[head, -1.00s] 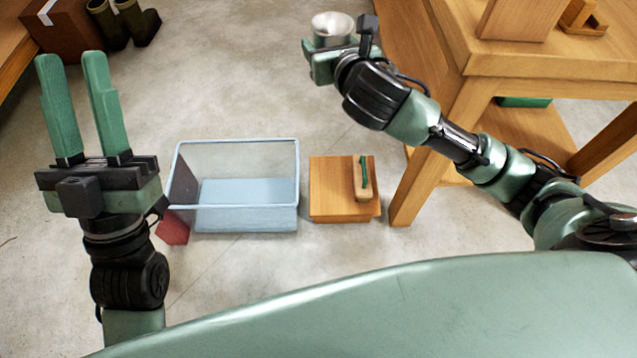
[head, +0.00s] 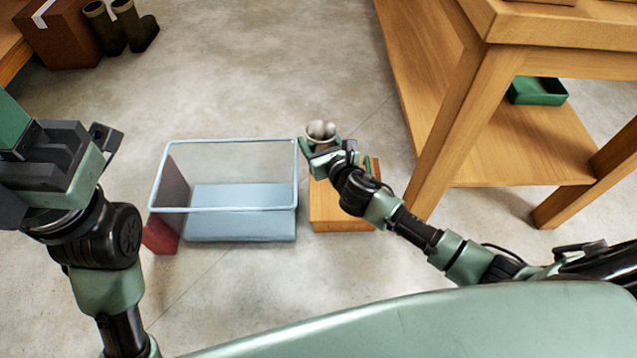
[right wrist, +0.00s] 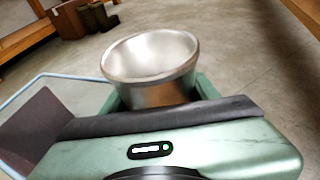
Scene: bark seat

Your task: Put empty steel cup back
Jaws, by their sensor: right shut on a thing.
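The steel cup (head: 320,131) is upright in my right gripper (head: 321,147), which is shut on it. The cup is held in the air over the low wooden block, near the right rim of the wire-edged bin. In the right wrist view the cup (right wrist: 152,62) shows its open mouth, and the part of the inside that I see is bare metal. The green fingers of my right gripper (right wrist: 158,98) sit on both sides of the cup. My left gripper (head: 22,135) is at the left edge, its fingertips cut off by the frame.
A clear-walled bin with a pale blue rim (head: 222,209) stands on the floor, a red block (head: 160,235) beside it. The wooden block (head: 338,213) is partly hidden by my arm. A wooden table (head: 455,120) with a lower shelf holding a green tray (head: 538,92) stands right.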

